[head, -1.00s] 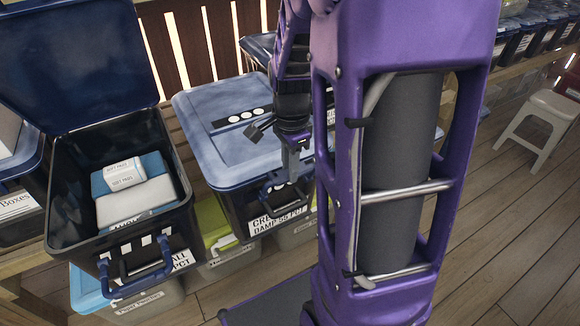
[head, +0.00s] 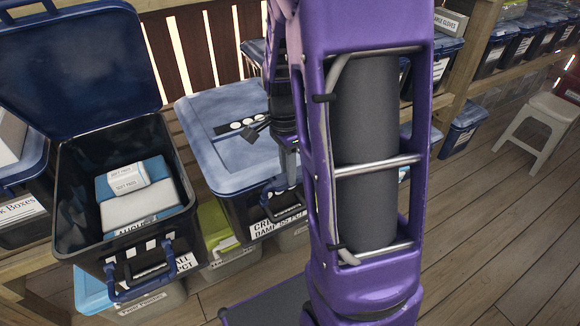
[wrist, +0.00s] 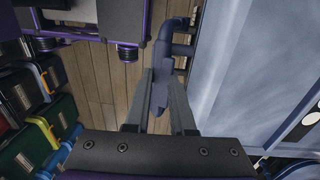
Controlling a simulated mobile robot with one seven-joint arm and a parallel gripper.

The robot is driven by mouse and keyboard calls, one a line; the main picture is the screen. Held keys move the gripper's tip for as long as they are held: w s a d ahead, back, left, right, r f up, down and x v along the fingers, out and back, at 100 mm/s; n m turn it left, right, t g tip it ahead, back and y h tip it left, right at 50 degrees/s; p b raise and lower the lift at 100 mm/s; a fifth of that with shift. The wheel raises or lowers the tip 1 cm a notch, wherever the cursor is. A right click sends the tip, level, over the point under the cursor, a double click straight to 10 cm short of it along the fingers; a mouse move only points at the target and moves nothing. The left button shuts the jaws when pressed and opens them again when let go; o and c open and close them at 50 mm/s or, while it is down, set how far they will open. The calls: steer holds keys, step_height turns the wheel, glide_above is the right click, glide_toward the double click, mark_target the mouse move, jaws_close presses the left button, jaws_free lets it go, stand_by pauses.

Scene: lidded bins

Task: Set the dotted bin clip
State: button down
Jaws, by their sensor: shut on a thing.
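The dotted bin has a pale blue lid (head: 205,115) with a black strip of white dots (head: 236,126). The lid lies down on its dark body (head: 235,210). A dark blue clip (head: 283,203) is at the front of this bin, partly hidden by my arm in the head view. In the wrist view the blue clip (wrist: 165,52) runs down between the fingers of my gripper (wrist: 160,100), which is shut on it. The lid's edge is just right of the fingers. In the head view my gripper (head: 290,170) is at the bin's front edge, partly hidden.
An open bin (head: 78,205) with striped front marks stands at left, its lid (head: 75,65) raised, with packs (head: 135,195) inside. Lower bins (head: 222,245) sit beneath. A white stool (head: 550,120) stands at right on bare wooden floor (head: 480,210).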

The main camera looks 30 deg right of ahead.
steer(key=shift+w+r, duration=0.1)
steer(key=shift+w, duration=0.7)
steer(key=c, duration=0.8)
jaws_free()
steer(key=shift+o, duration=0.2)
steer(key=shift+s, duration=0.1)
